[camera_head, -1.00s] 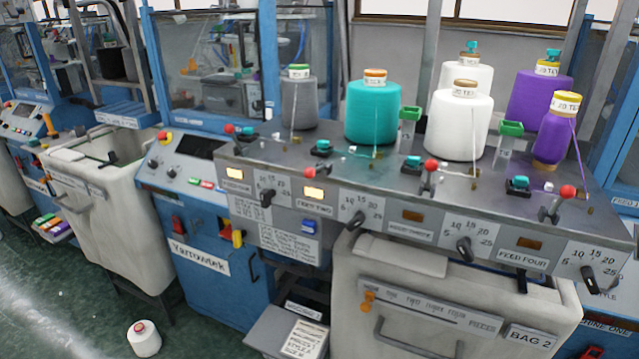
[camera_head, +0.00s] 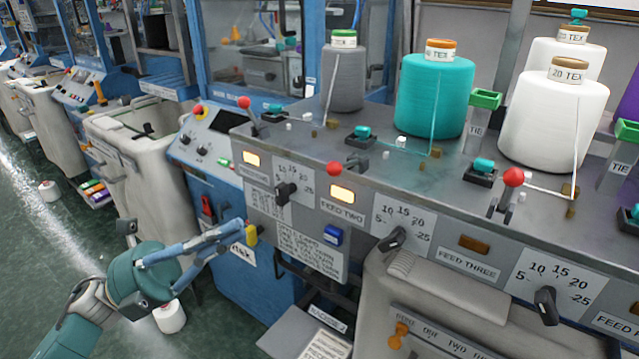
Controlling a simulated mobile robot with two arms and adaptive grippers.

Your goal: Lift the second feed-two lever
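The feed-two lever shows its red ball (camera_head: 333,168) low at the panel's front edge, above the FEED TWO label (camera_head: 342,214). Its short arm runs back to a grey pivot (camera_head: 357,162), so it lies nearly flat. The amber lamp (camera_head: 342,194) below it is lit. My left gripper (camera_head: 240,230), teal with blue-grey fingers, is in the lower left, in front of the blue cabinet. It is apart from the lever, to its lower left. Its fingertips look close together and I see nothing held, but the gap is unclear. My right gripper is not in view.
The feed-one lever (camera_head: 246,108) and feed-three lever (camera_head: 511,182) stand raised on either side. Grey (camera_head: 344,78), teal (camera_head: 436,95) and white (camera_head: 553,120) yarn cones stand behind. A white cone (camera_head: 170,317) lies on the floor.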

